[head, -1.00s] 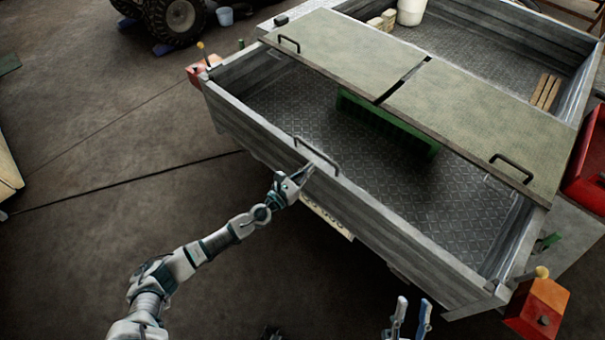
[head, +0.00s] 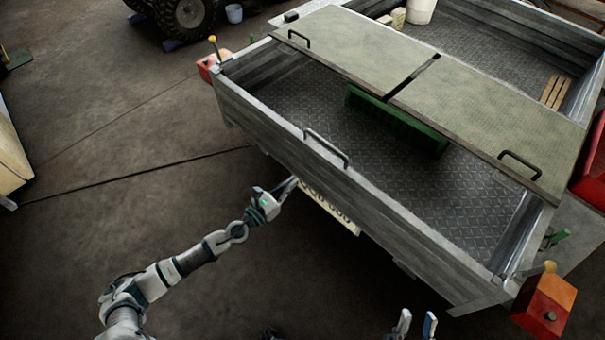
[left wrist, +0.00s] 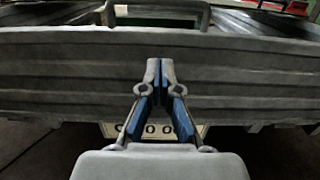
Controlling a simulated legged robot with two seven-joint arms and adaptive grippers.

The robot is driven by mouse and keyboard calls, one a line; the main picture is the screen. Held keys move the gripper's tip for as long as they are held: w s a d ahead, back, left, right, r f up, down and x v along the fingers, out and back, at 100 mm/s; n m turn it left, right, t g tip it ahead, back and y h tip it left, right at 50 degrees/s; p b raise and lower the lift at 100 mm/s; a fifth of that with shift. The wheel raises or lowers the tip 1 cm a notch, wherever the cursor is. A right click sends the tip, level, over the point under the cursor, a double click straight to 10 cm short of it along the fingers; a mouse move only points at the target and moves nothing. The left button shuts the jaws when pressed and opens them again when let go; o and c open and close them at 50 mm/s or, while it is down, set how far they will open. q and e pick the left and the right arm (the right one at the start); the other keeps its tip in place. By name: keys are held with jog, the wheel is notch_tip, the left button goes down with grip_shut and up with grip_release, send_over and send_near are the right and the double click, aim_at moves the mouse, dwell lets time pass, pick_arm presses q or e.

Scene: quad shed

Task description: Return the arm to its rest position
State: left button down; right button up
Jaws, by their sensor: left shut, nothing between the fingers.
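My left arm reaches in from the left in the head view. Its gripper (head: 290,184) is shut and empty, just outside the trailer's tailgate and below its top edge, near the number plate (head: 328,212). In the left wrist view the fingertips (left wrist: 160,66) meet in front of the grey tailgate (left wrist: 60,75). The tailgate handle (left wrist: 150,14) is above and beyond them. My right gripper (head: 416,325) shows only its two fingertips at the bottom edge of the head view, spread apart with nothing between them.
The trailer (head: 400,232) fills the middle and right, with two green-grey panels (head: 490,120) lying across it. A red and orange lamp box (head: 543,305) sits at its near right corner. The concrete floor (head: 110,215) at left is clear.

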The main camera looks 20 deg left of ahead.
pick_arm(q)
jog(key=v, duration=0.2)
jog(key=shift+s+d, duration=0.1)
jog(key=shift+s, duration=0.2)
jog(key=shift+s, duration=0.1)
